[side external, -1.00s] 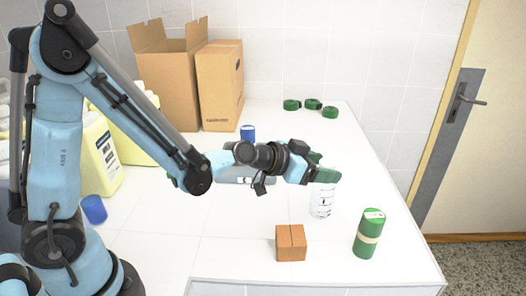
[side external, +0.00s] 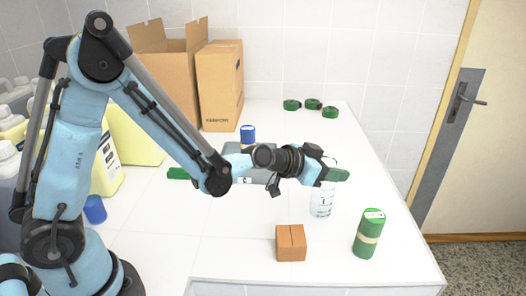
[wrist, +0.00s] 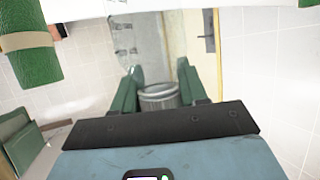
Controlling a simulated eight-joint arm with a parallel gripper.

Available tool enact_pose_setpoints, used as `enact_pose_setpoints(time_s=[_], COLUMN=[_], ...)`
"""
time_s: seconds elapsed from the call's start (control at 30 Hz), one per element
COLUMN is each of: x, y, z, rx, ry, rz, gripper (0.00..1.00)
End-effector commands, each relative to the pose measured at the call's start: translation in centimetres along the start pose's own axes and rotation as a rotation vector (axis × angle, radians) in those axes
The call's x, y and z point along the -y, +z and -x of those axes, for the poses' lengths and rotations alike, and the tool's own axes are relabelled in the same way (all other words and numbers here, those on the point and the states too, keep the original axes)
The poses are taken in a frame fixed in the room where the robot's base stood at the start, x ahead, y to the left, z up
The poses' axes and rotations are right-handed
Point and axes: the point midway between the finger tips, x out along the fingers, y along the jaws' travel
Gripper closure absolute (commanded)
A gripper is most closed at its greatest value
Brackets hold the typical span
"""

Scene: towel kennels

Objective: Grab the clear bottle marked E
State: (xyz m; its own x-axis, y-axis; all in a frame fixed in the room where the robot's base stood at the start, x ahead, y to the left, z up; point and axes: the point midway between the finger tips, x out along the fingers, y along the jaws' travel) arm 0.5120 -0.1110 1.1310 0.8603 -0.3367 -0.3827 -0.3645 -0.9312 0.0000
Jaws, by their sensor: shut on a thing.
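The clear bottle (side external: 321,203) stands upright on the white table in the side view, with a dark mark on its side too small to read for sure. My gripper (side external: 336,173) is at its top, with green-padded fingers level with the neck. In the wrist view my gripper (wrist: 158,90) has a finger on each side of the bottle's ribbed grey cap (wrist: 158,98), shut on it. The fingers hide part of the bottle's upper end.
Several green rings (side external: 312,104) lie at the back. Cardboard boxes (side external: 219,88) and a blue-capped item (side external: 248,134) stand to the left. The table's right side is mostly clear.

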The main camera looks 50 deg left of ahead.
Motion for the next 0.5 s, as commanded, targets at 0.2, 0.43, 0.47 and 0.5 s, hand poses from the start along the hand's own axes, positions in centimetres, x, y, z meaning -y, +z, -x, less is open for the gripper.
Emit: enact_pose_setpoints(time_s=[0.2,0.43,0.47,0.5], x=[0.01,0.01,0.01,0.01], y=[-0.01,-0.18,-0.27,-0.42], z=[0.01,0.10,0.14,0.20], rx=[0.000,0.000,0.000,0.000], ry=[0.000,0.000,0.000,0.000], rz=[0.000,0.000,0.000,0.000], gripper=[1.00,1.00,1.00,1.00])
